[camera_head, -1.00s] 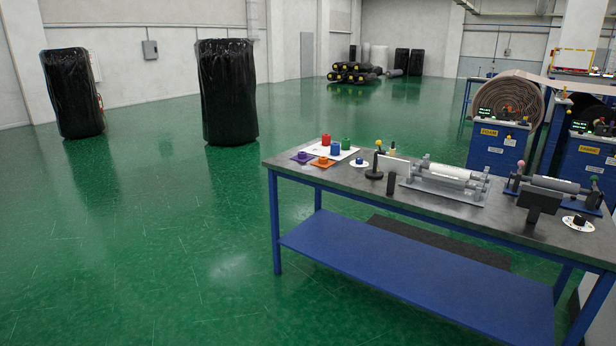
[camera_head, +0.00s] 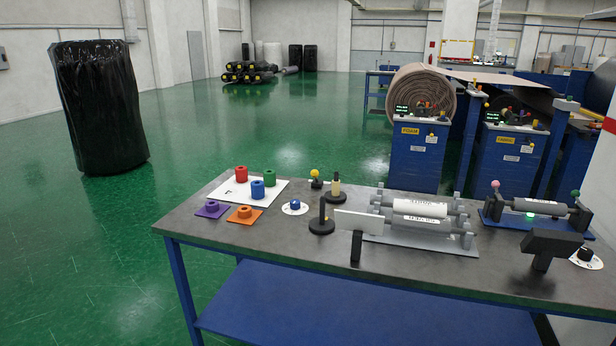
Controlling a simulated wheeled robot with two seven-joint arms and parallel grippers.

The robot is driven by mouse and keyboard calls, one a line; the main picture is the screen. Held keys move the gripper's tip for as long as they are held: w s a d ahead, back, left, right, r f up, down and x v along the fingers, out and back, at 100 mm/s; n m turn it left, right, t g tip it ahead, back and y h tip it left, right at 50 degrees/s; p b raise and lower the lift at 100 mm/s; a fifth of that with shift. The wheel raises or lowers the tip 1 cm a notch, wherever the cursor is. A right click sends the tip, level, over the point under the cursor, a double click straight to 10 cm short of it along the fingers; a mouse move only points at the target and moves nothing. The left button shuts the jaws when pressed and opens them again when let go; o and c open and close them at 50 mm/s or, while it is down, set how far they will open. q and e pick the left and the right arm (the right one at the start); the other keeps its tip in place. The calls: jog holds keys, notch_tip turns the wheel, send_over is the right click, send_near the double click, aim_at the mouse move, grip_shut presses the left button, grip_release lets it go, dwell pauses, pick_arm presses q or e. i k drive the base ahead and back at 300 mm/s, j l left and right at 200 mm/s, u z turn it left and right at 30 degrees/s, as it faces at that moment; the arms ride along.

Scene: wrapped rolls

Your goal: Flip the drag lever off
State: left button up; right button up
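No part is readably marked as the drag lever. A small lever with a yellow ball knob (camera_head: 315,175) stands on a dark base near the back of the table. The roller unit at the right (camera_head: 538,207) has a pink ball (camera_head: 495,184) at its left end and a green ball (camera_head: 574,195) at its right end. A green light glows under its roller. I cannot tell which of these is the drag lever, or its setting. Small levers on the blue cabinets (camera_head: 418,150) are too small to read. Neither of my grippers is in view.
The grey-topped table (camera_head: 215,250) also bears a larger roller unit (camera_head: 420,222), a white dial with a blue knob (camera_head: 295,207), a black-knob dial (camera_head: 586,255), black stands and coloured pegs on a white sheet. A black wrapped roll (camera_head: 100,110) stands left on open green floor.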

aim_at(314, 173)
jog(key=i+j, duration=1.45)
jog(key=i, duration=0.25)
jog(key=i+l, duration=0.35)
jog(key=l, duration=0.15)
